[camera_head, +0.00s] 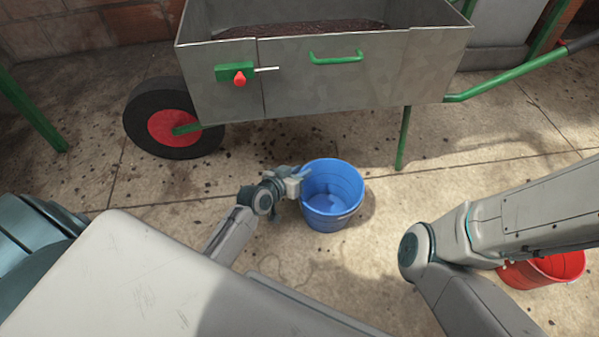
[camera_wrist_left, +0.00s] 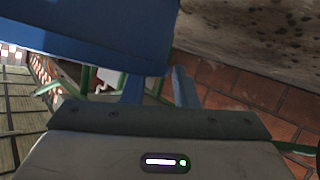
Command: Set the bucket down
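The blue bucket (camera_head: 335,205) is upright in the middle of the head view, in front of the wheelbarrow. I cannot tell whether its base touches the floor. My left gripper (camera_head: 303,178) is at the left side of its rim, shut on the rim. In the left wrist view the bucket's blue wall (camera_wrist_left: 90,35) fills the upper left and reaches between the two fingers of the left gripper (camera_wrist_left: 160,85). The bucket looks empty. My right arm comes in from the right, but its gripper is out of sight.
A grey wheelbarrow (camera_head: 370,80) with dark contents stands behind the bucket, its black and red wheel (camera_head: 172,122) at left and a green leg (camera_head: 404,140) close behind. A red bucket (camera_head: 550,270) stands at right, partly hidden by my right arm. Speckled floor (camera_head: 150,190) is free at left.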

